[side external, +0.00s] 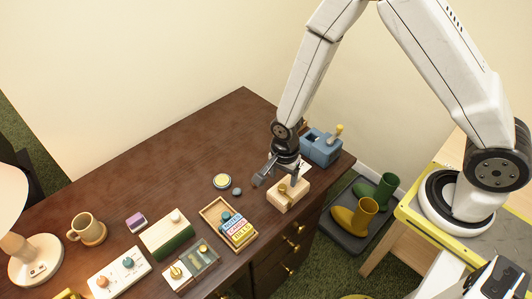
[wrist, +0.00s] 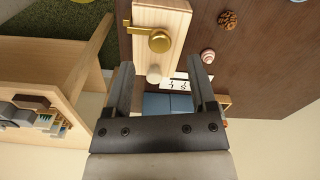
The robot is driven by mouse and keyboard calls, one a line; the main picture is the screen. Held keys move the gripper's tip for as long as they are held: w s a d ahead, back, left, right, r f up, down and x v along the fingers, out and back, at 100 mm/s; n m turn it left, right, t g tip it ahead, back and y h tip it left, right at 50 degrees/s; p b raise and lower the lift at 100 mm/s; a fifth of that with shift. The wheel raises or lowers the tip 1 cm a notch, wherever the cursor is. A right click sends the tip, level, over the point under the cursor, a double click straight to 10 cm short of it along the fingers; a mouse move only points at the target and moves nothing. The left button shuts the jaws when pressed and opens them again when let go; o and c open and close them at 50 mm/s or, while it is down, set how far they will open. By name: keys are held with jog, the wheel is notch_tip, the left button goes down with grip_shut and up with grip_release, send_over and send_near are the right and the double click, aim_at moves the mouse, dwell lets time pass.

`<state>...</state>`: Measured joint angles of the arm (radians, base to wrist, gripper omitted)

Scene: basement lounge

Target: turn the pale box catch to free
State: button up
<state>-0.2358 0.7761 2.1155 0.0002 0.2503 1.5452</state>
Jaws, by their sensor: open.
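The pale wooden box (side external: 289,197) sits near the front edge of the dark desk, directly under my gripper (side external: 281,180). In the wrist view the pale box (wrist: 176,12) has a round brass catch (wrist: 159,41) on its face, with a lever pointing left. A small pale knob (wrist: 154,74) stands below the catch, between my gripper's fingers (wrist: 160,65). My gripper is open and empty; the catch lies just beyond its fingertips. A white card with dark marks (wrist: 174,84) shows between the fingers, its writing too small to read.
A blue box (side external: 321,147) with a yellow-topped lever stands behind. An open tray of coloured cards (side external: 238,231), a green-and-cream box (side external: 168,237) and a mug (side external: 88,229) are to the left. Boots (side external: 355,217) stand on the floor at right.

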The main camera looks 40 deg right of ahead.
aim_at(282, 187)
jog(key=shift+f, duration=1.9)
jog(key=shift+c, duration=0.2)
grip_shut()
